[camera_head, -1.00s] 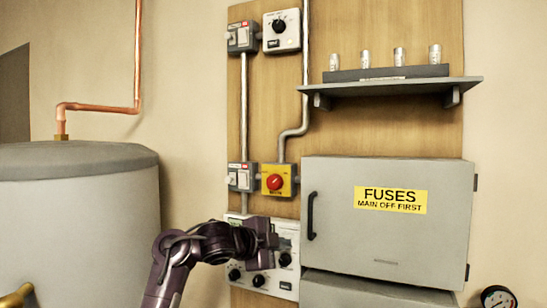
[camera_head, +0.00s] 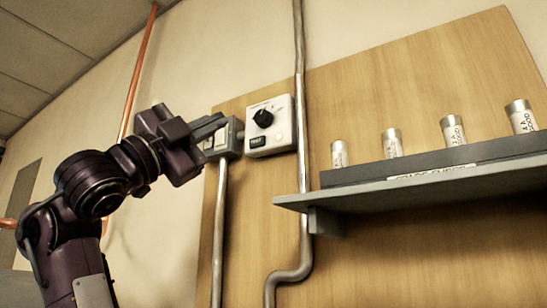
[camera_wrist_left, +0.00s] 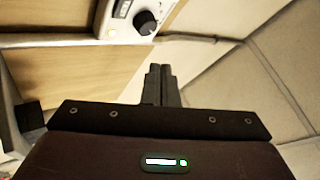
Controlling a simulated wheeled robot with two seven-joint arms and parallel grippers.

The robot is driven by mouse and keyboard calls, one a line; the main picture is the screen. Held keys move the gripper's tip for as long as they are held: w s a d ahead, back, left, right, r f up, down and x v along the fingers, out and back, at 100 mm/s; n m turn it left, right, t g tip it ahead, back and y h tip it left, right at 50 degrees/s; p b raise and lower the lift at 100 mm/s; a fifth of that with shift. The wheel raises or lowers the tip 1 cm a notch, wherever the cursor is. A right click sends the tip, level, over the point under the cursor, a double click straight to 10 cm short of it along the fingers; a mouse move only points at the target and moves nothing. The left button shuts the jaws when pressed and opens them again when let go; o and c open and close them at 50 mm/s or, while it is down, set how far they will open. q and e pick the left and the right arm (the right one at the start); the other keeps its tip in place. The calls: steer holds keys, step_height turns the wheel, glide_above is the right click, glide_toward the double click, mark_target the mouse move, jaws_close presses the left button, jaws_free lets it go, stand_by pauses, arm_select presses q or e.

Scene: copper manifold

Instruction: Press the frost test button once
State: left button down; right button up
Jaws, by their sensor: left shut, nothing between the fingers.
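The white control box (camera_head: 283,108) with a black knob (camera_head: 263,118) is on the wooden board. Low on its face are a small dark rectangle (camera_head: 257,142), whose lettering seems to read TEST, and a pale round spot (camera_head: 279,136). I cannot tell for sure which of these is the frost test button. My left gripper (camera_head: 222,121) is shut and empty, left of the box, in front of the grey switch box (camera_head: 236,138), which it partly hides. In the left wrist view its fingertips (camera_wrist_left: 160,68) point up, below the white box (camera_wrist_left: 131,15) and apart from it. My right gripper is not in view.
A metal conduit (camera_head: 301,200) runs vertically just right of the box; another (camera_head: 218,235) drops from the switch box. A grey shelf (camera_head: 420,188) with several fuse cylinders juts out at the right.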

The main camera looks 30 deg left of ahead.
mark_target(257, 142)
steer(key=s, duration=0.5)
arm_select(q)
steer(key=shift+w+d+r+p, duration=0.15)
steer(key=shift+w+p, duration=1.05)
steer(key=shift+w, duration=0.7)
steer(key=shift+w+d+p, duration=0.15)
steer(key=shift+w+p, duration=1)
steer(key=shift+w, duration=0.7)
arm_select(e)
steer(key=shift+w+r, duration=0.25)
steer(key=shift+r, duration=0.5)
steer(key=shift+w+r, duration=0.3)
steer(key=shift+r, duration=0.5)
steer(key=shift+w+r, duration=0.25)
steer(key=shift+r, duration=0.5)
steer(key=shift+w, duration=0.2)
arm_select(q)
steer(key=shift+w, duration=0.15)
steer(key=shift+w, duration=0.3)
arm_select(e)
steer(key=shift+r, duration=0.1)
